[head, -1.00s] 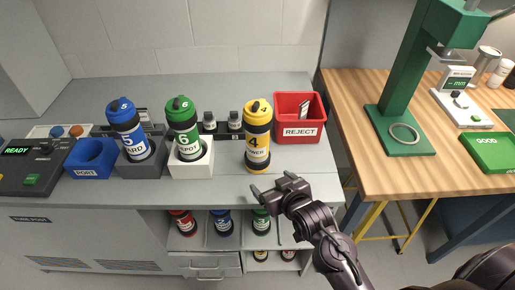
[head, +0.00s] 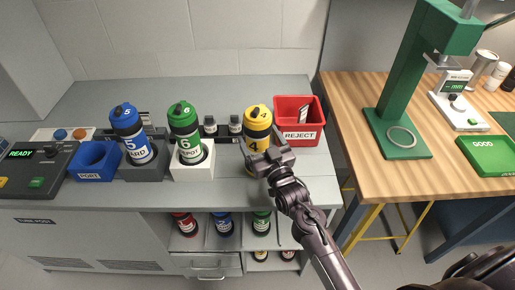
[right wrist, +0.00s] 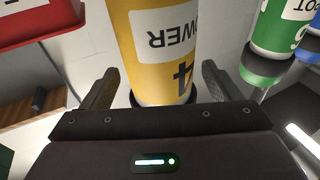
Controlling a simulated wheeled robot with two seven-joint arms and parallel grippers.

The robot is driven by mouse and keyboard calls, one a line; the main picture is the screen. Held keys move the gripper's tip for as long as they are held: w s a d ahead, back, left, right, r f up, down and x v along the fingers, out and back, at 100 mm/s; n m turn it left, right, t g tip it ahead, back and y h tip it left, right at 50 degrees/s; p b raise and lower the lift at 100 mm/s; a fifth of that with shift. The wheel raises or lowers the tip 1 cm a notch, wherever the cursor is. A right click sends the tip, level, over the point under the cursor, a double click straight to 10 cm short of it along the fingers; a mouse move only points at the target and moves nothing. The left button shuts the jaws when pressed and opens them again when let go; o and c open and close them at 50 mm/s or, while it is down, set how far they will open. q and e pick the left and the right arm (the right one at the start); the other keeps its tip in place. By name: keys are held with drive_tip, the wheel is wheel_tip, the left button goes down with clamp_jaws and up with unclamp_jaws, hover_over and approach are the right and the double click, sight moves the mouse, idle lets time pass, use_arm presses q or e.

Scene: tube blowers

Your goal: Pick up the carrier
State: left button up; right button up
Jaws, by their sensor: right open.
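The yellow carrier (head: 258,122), marked 4, stands upright on the grey counter near its front edge. My right gripper (head: 264,160) is at its front, low on its body, and hides part of it. In the right wrist view the yellow carrier (right wrist: 158,50) stands between the two open fingers (right wrist: 158,88), with a gap visible beside each finger. A blue carrier (head: 130,135), marked 5, stands in a grey holder. A green carrier (head: 185,130), marked 6, stands in a white holder. My left gripper is not in view.
A red REJECT bin (head: 300,118) stands just right of the yellow carrier; the white holder (head: 193,172) is to its left. An empty blue port (head: 95,162) is further left. A wooden table (head: 350,100) with a green press (head: 415,85) stands at the right.

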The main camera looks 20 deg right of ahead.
drive_tip(key=shift+w+a+r, duration=0.1)
drive_tip(key=shift+w, duration=0.8)
drive_tip(key=shift+c, duration=0.2)
drive_tip(key=shift+r, duration=0.1)
drive_tip(key=c, duration=1.6)
